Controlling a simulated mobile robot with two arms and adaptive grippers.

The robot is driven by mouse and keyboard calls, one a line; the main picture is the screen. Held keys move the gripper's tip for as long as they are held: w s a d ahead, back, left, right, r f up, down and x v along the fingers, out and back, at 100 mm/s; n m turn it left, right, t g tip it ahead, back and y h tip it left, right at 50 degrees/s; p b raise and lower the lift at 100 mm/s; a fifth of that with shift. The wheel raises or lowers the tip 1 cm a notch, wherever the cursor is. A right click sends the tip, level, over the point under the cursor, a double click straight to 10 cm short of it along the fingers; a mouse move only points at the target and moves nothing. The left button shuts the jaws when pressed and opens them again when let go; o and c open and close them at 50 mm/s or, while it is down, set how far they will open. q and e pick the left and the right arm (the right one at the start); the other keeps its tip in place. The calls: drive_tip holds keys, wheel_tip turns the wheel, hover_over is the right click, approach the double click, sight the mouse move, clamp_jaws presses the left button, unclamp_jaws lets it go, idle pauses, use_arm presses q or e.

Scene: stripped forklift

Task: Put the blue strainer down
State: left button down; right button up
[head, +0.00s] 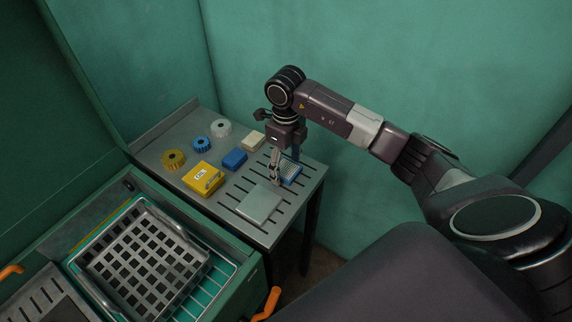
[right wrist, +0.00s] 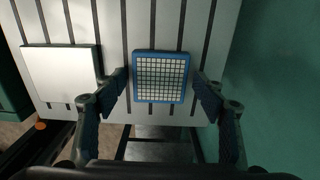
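The blue strainer (head: 291,173), a small square with a blue rim and a pale grid, lies near the right end of the slotted metal table (head: 249,229). In the right wrist view the strainer (right wrist: 161,78) sits flat between my right gripper's two fingers, with a narrow gap on each side. My right gripper (head: 275,174) points down beside the strainer in the head view, and its fingers (right wrist: 161,88) stand apart and look empty. Part of the strainer is hidden behind the gripper in the head view. My left gripper is not in view.
A pale green square plate (head: 259,204) lies just left of the strainer. A yellow box (head: 203,178), a blue block (head: 234,159), a cream block (head: 252,140) and several round knobs (head: 221,128) fill the table's back and left. A basket (head: 145,257) stands at lower left.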

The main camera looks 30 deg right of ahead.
sight(286, 169)
drive_tip(key=shift+r, duration=0.5)
wheel_tip(286, 169, up, 11)
drive_tip(key=b, duration=0.2)
drive_tip(key=shift+r+b, duration=0.2)
drive_tip(key=shift+b, duration=0.1)
